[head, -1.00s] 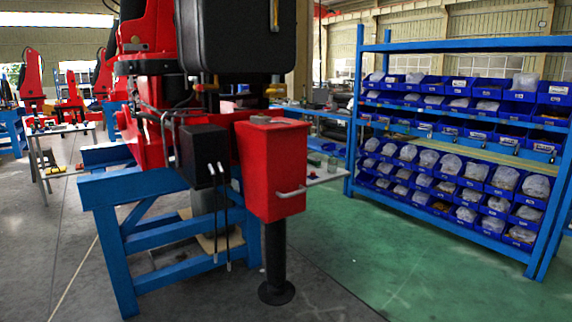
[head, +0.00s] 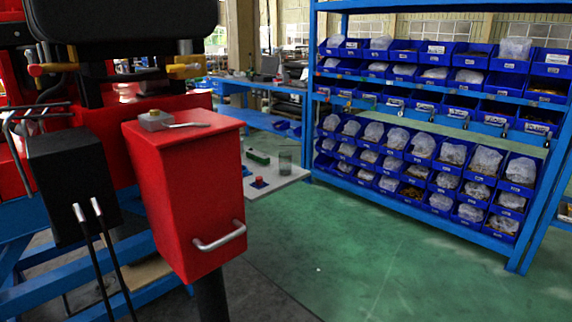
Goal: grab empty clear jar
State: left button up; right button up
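A small clear jar (head: 285,161) stands upright on a white table (head: 285,179), behind and to the right of the red box. It looks see-through and empty, though it is small in the picture. A green item (head: 258,157) and a small red item on a blue piece (head: 259,183) lie to its left on the same table. Neither of my grippers is in view.
A red box with a handle (head: 185,200) stands close in front, hiding the table's left part. A blue shelf rack (head: 314,100) with several bins stands at right. The green floor (head: 370,250) between is clear.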

aim_at(285, 157)
jog(key=z, duration=0.25)
jog(key=i, duration=0.45)
jog(key=z, duration=0.65)
jog(key=i, duration=1.6)
jog(key=u, duration=1)
jog(key=i, duration=1)
jog(key=u, duration=0.8)
